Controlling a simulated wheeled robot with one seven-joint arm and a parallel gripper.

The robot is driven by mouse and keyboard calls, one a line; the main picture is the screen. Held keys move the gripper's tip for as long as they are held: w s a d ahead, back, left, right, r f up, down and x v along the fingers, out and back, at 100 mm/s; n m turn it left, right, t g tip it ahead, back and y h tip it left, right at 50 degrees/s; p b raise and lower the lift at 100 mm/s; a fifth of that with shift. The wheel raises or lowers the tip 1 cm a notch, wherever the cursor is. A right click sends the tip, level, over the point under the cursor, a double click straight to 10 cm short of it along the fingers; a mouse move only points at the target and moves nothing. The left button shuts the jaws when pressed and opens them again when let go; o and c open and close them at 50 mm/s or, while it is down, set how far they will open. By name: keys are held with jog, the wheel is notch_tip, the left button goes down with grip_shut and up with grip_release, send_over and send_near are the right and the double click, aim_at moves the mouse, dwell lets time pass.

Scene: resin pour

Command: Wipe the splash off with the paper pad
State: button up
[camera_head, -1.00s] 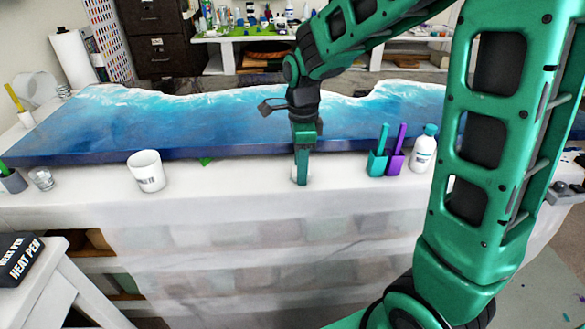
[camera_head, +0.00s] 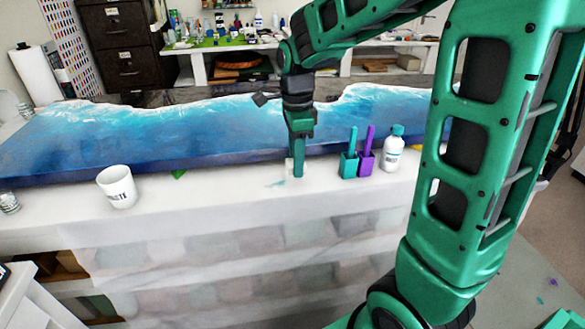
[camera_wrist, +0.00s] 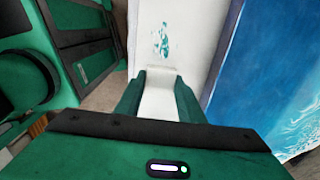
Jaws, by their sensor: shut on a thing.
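My gripper (camera_head: 296,176) points down at the front strip of the white-covered table, in front of the blue board. It is shut on the white paper pad (camera_wrist: 160,100), which shows between the fingers in the wrist view. In the head view only a small white edge of the pad (camera_head: 289,168) shows beside the fingers. The teal splash (camera_wrist: 162,40) lies on the white sheet just beyond the pad in the wrist view, as a few streaks and spots. In the head view the splash (camera_head: 274,184) is a faint smear just left of the fingers. Whether the pad touches the sheet is unclear.
The blue wave board (camera_head: 130,135) fills the table behind. A white cup (camera_head: 117,187) stands to the left. A teal cup (camera_head: 348,165), a purple cup (camera_head: 366,162) and a white bottle (camera_head: 393,150) stand close right of my gripper. The strip between white cup and splash is mostly clear.

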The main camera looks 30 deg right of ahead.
jog(key=shift+r, duration=2)
